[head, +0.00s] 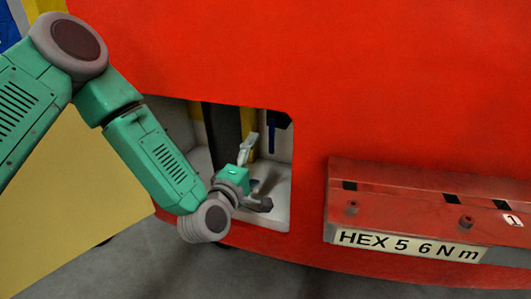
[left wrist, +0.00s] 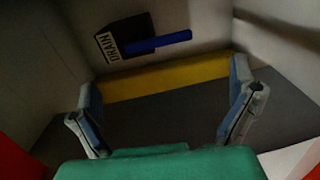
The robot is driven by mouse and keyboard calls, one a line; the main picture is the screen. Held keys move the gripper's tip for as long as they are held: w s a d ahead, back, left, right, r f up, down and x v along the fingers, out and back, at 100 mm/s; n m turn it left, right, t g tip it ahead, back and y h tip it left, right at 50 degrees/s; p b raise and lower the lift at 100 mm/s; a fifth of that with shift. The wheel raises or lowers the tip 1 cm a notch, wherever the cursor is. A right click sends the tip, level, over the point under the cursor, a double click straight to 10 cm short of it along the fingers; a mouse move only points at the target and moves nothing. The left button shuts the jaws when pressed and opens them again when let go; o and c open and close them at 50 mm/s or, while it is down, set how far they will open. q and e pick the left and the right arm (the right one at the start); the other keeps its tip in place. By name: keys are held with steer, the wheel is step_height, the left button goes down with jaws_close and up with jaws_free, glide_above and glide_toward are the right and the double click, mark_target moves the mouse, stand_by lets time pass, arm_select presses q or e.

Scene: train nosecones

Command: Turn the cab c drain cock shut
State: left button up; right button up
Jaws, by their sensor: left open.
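The drain cock has a blue lever handle (head: 272,137) inside the recess in the red nosecone, near its upper right corner. In the head view the handle hangs down from a dark mount. In the left wrist view the blue handle (left wrist: 158,42) reaches right from a black block (left wrist: 125,38) with a DRAIN label (left wrist: 107,47). My left gripper (head: 256,174) is at the recess, below the handle and apart from it. In the left wrist view its two fingers (left wrist: 163,85) are spread wide with nothing between them. My right gripper is not in view.
The recess has pale walls (head: 283,190) and a yellow band (left wrist: 165,77) beside a dark grey strip (left wrist: 165,115). Its red rim lies close around my left arm. A red ledge (head: 430,190) with a HEX 56Nm label (head: 408,246) juts out at right.

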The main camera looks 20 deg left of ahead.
arm_select(q)
steer(key=s+d+f+m+g+h+p, duration=0.1)
steer(key=s+d+f+m+g, duration=0.1)
steer(key=s+f+m+g, duration=0.5)
steer(key=s+d+f+m+g+h, duration=0.1)
steer(key=s+d+f+m+g, duration=0.15)
steer(key=s+f, duration=0.75)
steer(key=s+a+f+m+g+y, duration=0.1)
steer(key=s+a+f+m+g, duration=0.1)
steer(key=s, duration=0.4)
steer(key=s+a+f+m+g+y+p, duration=0.1)
steer(key=s+a+f+m+g, duration=0.1)
steer(key=s, duration=0.4)
steer(key=s+a+f+m+g, duration=0.3)
steer(key=s+a+m+g, duration=0.1)
steer(key=s, duration=0.3)
steer(key=shift+a+y, duration=0.25)
steer(key=shift+y, duration=0.15)
steer(key=shift+f+m, duration=0.1)
steer(key=shift+m, duration=0.15)
